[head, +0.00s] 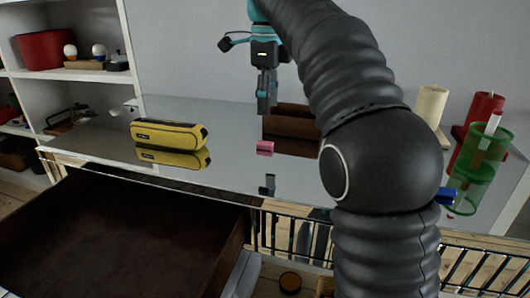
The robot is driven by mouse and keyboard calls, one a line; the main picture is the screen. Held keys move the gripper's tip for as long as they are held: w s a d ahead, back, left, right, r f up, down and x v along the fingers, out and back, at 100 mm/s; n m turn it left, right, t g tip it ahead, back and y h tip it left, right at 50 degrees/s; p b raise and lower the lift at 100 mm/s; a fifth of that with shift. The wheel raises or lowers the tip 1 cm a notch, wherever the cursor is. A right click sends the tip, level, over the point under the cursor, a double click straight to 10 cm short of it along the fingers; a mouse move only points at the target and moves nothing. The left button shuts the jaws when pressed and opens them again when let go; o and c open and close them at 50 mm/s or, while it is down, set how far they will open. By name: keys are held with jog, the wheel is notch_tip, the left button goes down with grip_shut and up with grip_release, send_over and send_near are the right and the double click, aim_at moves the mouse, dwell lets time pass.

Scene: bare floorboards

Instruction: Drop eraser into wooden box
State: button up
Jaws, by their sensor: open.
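A small pink block, which looks like the eraser (265,147), lies on the shiny grey tabletop. My gripper (266,108) points down above it, open and empty, with a clear gap between the fingertips and the block. A brown box (291,119), which looks like the wooden box, stands on the tabletop just behind and to the right of the block. My arm hides its right end, and I cannot see into it.
A yellow pencil case (169,135) lies to the left on the tabletop (225,160). A cream candle (431,105), a red candle (478,125) and a green see-through holder (478,165) stand at the right. A large open brown drawer (110,235) is in front.

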aim_at(267, 143)
notch_tip(267, 143, down, 9)
jog(key=b, duration=0.3)
jog(key=shift+s+a, duration=0.1)
jog(key=shift+c, duration=0.2)
grip_shut()
